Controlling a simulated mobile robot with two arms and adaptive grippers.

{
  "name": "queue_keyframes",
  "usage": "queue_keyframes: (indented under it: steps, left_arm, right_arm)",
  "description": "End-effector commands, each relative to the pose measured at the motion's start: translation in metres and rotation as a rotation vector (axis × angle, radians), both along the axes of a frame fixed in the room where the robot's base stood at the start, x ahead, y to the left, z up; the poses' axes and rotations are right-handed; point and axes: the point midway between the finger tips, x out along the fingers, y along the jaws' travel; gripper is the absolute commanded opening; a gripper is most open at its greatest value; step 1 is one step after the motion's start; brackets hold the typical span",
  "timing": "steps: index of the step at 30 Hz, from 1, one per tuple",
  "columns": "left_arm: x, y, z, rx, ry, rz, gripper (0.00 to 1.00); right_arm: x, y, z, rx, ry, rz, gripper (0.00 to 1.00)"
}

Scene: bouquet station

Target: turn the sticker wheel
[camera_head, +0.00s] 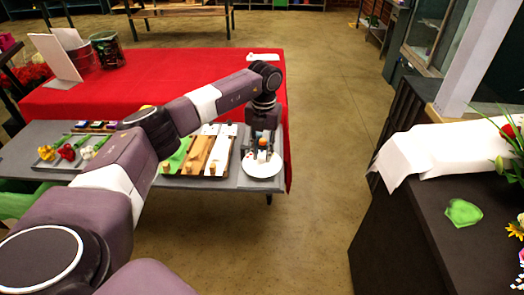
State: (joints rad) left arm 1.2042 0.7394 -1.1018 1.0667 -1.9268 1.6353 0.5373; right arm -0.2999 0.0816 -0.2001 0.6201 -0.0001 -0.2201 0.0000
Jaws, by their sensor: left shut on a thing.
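The sticker wheel (262,169) is a white disc lying flat at the right end of the grey table. My left gripper (262,147) points down over the middle of the disc. It is shut on a small part with an orange top that stands up from the wheel, probably its knob. The fingers and the wrist hide most of this part and the back of the disc. My right gripper is not in view.
Boards in green, tan and white (219,155) lie just left of the wheel. Flowers on a tray (67,151) are farther left. A red-covered table (180,77) stands behind. A dark counter (420,235) with white paper is at right, with open floor between.

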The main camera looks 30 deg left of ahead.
Motion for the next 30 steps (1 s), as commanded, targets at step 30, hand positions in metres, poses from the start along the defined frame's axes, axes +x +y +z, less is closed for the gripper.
queue_keyframes:
  steps: [30]
  left_arm:
    - [0.002, 0.0, 0.002, 0.0, -0.006, 0.595, 0.0]
  right_arm:
    - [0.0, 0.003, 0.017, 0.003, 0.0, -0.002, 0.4]
